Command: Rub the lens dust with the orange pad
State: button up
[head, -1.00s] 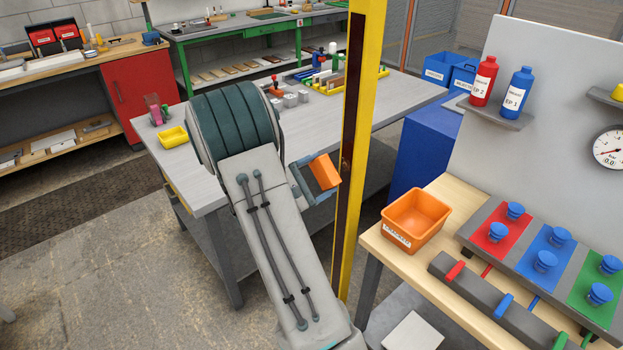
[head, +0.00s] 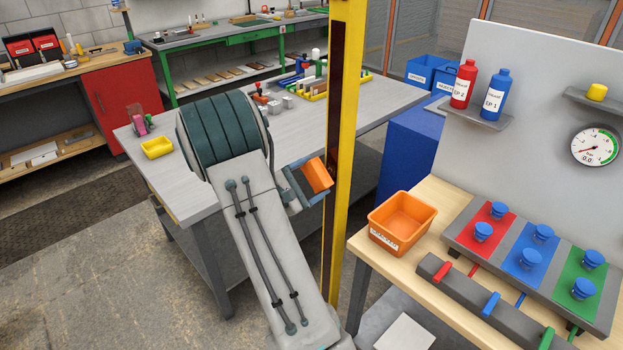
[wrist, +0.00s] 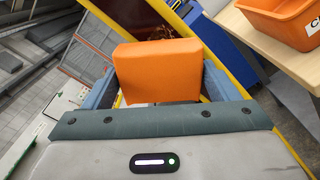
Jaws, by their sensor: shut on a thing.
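The orange pad (head: 318,174) is a thick block held between the fingers of my gripper (head: 308,180). In the wrist view the pad (wrist: 158,68) fills the space between the two blue-grey fingers of my gripper (wrist: 158,92), its broad face showing. A tall yellow post (head: 350,60) with a long dark strip (head: 341,80), seemingly the lens, stands just right of the pad. In the head view the pad overlaps the post's left edge; I cannot tell whether they touch. In the wrist view the yellow post (wrist: 213,48) runs behind the pad.
A grey bench (head: 300,125) with a yellow tray (head: 157,147) stands behind my arm. On the right, a wooden bench (head: 440,195) carries an orange bin (head: 402,221) and a coloured valve panel (head: 530,255). Open floor lies at lower left.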

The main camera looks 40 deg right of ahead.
aim_at(323, 186)
jog(key=shift+w+d+b, duration=0.1)
jog(key=shift+d+b, duration=0.25)
jog(key=shift+d, duration=0.65)
jog(key=shift+s+b, duration=0.75)
jog(key=shift+s, duration=1.25)
jog(key=shift+d, duration=0.1)
jog(key=shift+b, duration=0.3)
jog(key=shift+w+r, duration=0.15)
jog(key=shift+w, duration=1.85)
